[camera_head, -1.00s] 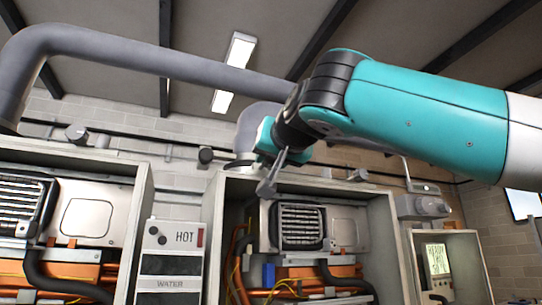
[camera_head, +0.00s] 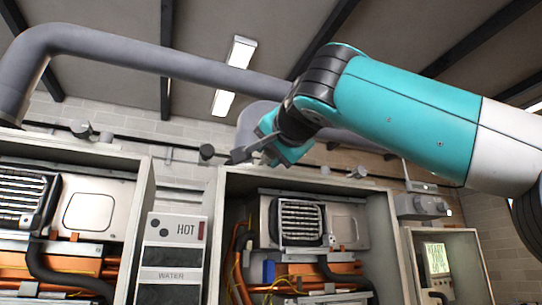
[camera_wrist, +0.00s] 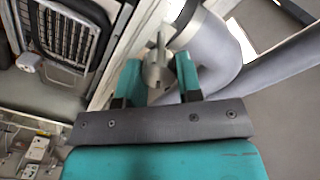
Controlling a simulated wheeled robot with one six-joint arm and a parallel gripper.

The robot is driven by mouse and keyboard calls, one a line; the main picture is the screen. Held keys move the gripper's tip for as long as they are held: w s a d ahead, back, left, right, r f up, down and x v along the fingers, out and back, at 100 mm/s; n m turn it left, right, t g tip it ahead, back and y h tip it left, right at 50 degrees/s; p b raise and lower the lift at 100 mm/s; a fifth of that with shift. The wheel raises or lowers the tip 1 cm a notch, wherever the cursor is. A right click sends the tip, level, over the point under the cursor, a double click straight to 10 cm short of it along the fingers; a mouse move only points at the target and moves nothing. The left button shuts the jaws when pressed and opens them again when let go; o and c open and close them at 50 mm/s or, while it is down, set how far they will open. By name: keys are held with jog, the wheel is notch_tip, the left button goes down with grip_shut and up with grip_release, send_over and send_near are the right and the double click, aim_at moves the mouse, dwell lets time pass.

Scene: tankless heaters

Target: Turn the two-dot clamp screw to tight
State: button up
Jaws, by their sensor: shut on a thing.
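My gripper (camera_head: 262,146) is above the top left of the middle heater cabinet, in front of the thick grey pipe. In the wrist view its two teal fingers (camera_wrist: 158,82) are shut on a grey metal piece (camera_wrist: 156,70) with a round body and a narrow bar. In the head view this grey piece (camera_head: 240,155) sticks out to the left of the fingers. I cannot tell whether it is the two-dot clamp screw; no dots are readable. The fingers hide part of it.
A dark round knob (camera_head: 206,151) is just left of the gripper. A large grey pipe (camera_head: 150,57) runs behind the arm. Open heater cabinets (camera_head: 218,235) stand below, with a HOT/WATER panel (camera_head: 172,250) between two of them. A small screen box (camera_head: 437,260) is at right.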

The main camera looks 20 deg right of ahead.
jog(key=shift+d+f+m+y+b, duration=0.15)
jog(key=shift+m+b, duration=0.45)
jog(key=shift+m, duration=1.8)
jog(key=shift+a+r+m+y+b, duration=0.15)
jog(key=shift+m+b, duration=0.4)
jog(key=shift+m, duration=1.85)
jog(key=shift+d+f, duration=0.1)
jog(key=o, duration=0.9)
jog(key=shift+o, duration=0.2)
jog(key=shift+s, duration=0.1)
